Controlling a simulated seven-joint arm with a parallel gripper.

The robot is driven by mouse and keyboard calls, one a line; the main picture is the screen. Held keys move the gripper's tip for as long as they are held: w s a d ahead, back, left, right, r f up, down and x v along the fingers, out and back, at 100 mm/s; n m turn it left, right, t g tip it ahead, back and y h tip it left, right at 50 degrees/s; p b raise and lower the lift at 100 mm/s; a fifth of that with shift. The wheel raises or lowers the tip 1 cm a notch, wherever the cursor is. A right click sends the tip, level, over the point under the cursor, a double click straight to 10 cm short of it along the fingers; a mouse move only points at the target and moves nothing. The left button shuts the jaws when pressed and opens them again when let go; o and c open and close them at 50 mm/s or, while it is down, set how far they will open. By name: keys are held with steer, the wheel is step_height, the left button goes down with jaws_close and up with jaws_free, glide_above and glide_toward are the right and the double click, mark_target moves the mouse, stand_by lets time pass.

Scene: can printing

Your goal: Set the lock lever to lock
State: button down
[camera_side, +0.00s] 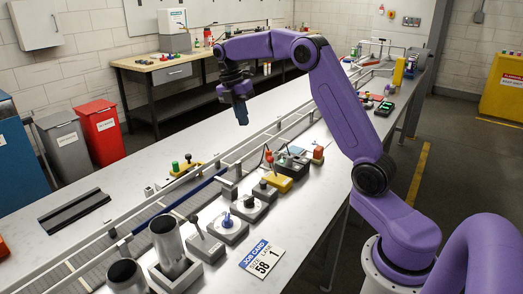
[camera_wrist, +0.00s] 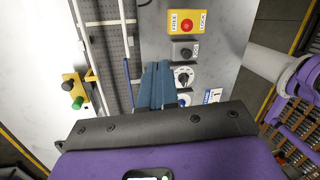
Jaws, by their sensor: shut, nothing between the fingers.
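The lock lever (camera_wrist: 186,24) shows in the wrist view as a round red knob on a yellow plate (camera_wrist: 172,32). FREE is printed on its left and LOCK on its right. From above, I cannot tell which way it leans. What looks like the same yellow block (camera_side: 279,183) stands in the row of controls in the side view, where the lever is not clear. My gripper (camera_side: 240,112) is high above the table, up and left of the yellow block in the side view. Its blue fingers (camera_wrist: 157,68) are shut and empty, apart from the lever.
Grey control boxes (camera_side: 229,228) with knobs and a lever box (camera_side: 205,245) line the table. A rail (camera_side: 175,190) runs alongside. Metal cans (camera_side: 167,240) stand at the front, beside a job card (camera_side: 262,260). A green button box (camera_wrist: 74,92) is across the rail.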

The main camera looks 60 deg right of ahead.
mark_target(270, 159)
steer(key=s+d+f, duration=0.2)
steer(key=s+f, duration=0.3)
steer(key=f, duration=0.5)
steer(key=shift+s+d+f, duration=0.2)
steer(key=shift+f, duration=0.2)
steer(key=shift+s, duration=0.1)
steer(key=shift+s+r+t, duration=0.15)
steer(key=shift+s+t, duration=0.05)
steer(key=shift+t, duration=0.1)
steer(key=shift+s+r+t, duration=0.1)
steer(key=shift+s+t, duration=0.15)
steer(key=shift+t, duration=0.05)
steer(key=shift+s+r+t, duration=0.2)
steer(key=shift+s+t, duration=0.25)
steer(key=shift+s, duration=0.1)
steer(key=shift+s+r+t, duration=0.2)
steer(key=shift+s+t, duration=0.25)
steer(key=shift+s, duration=0.1)
steer(key=shift+s+f, duration=0.15)
steer(key=shift+s, duration=2.45)
